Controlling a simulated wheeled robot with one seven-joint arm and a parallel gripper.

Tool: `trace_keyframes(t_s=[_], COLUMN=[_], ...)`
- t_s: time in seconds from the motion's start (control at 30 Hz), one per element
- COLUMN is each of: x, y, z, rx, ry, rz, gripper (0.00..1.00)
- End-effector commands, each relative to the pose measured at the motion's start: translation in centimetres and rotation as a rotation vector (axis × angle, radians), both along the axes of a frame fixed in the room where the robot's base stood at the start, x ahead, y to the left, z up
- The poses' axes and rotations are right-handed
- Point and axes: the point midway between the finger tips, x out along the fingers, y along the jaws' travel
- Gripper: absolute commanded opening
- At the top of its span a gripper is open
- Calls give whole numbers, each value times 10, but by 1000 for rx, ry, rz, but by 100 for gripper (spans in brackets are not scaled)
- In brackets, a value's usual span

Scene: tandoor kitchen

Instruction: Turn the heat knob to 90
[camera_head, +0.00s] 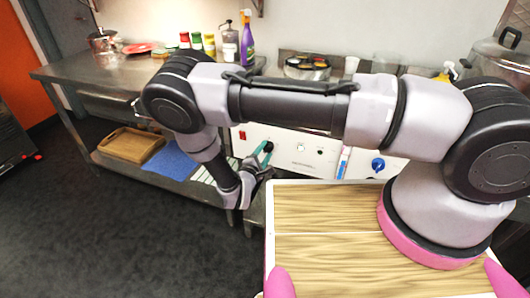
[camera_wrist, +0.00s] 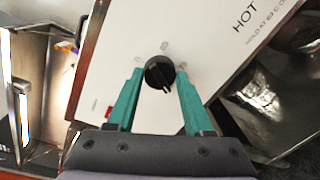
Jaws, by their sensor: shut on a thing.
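The heat knob (camera_wrist: 159,72) is a round black dial with a pale pointer mark on a white panel (camera_wrist: 205,35). Small printed marks surround it, too small to read. In the wrist view, my gripper (camera_wrist: 159,76) has its two teal fingers on either side of the knob, shut on it. The pointer slants toward the lower right of that view. In the head view, my gripper (camera_head: 263,154) is at the left part of the white panel front (camera_head: 300,146), and its fingers largely hide the knob.
A blue knob (camera_head: 378,164) and a red switch (camera_head: 242,135) are on the same front. The wrist view shows "HOT" lettering (camera_wrist: 245,17). A steel table (camera_head: 85,72) with a lower shelf stands left. Open dark floor (camera_head: 120,240) lies in front.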

Motion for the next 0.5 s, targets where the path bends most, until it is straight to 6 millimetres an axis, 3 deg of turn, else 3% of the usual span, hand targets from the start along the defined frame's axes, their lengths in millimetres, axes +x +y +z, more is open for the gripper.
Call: trace_keyframes(t_s=[0.13,0.17,0.2,0.23,0.5], x=[-1,-1,-1,-1,0], y=[0,0,0,0,0], z=[-1,-1,-1,-1,0], rx=[1,1,1,0,-1], ry=[2,2,2,2,1], rz=[0,0,0,0,0], gripper=[0,59,75,82,82])
